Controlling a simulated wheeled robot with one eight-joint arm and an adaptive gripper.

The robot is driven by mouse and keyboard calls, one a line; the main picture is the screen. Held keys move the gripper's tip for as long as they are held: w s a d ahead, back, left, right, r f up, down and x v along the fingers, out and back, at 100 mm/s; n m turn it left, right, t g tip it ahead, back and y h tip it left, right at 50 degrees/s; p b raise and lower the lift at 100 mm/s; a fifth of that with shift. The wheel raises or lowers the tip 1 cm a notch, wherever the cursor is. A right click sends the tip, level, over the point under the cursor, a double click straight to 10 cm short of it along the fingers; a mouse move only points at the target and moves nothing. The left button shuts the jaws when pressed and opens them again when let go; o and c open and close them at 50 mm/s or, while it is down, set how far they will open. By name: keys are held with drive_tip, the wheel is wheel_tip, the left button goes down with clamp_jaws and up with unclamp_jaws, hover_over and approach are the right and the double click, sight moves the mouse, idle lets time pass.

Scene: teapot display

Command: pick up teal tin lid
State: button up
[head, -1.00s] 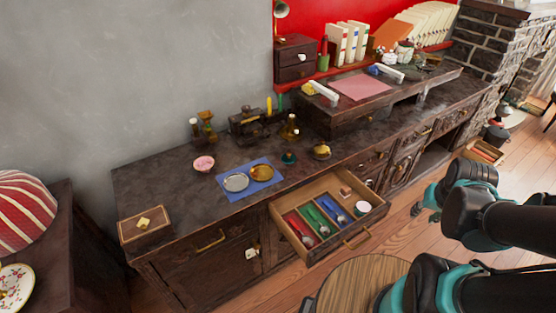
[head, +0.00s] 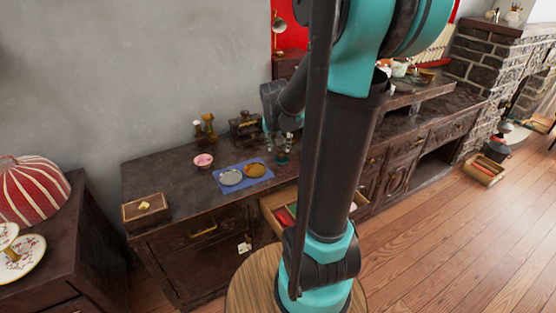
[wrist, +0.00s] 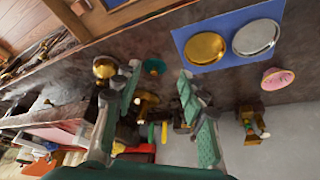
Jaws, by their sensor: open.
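The teal tin lid (wrist: 155,66) is a small round teal piece with a darker centre, lying on the dark countertop in the wrist view. In the head view a small teal patch that looks like it (head: 281,159) shows just below my gripper (head: 283,141). In the wrist view my gripper (wrist: 159,74) is open, its two fingers spread to either side of the line to the lid. Nothing is between the fingertips. The lid looks apart from both fingers; the exact gap is hard to tell.
A blue cloth (head: 221,184) with a silver plate (head: 231,177) and a gold plate (head: 255,170) lies left of the lid. A round brass piece (wrist: 105,67) sits close by. The open drawer (head: 270,203) is in front, partly behind my arm. A pink-topped dish (head: 203,160) stands farther left.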

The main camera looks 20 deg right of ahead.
drive_tip(key=w+d+r+m, duration=0.1)
drive_tip(key=w+d+m, duration=0.1)
drive_tip(key=w, duration=0.7)
approach(281, 154)
drive_tip(key=shift+h, duration=0.4)
drive_tip(key=x, duration=0.8)
drive_tip(key=shift+a+f, duration=0.3)
drive_tip(key=shift+f, duration=0.05)
drive_tip(key=shift+c, duration=0.4)
clamp_jaws()
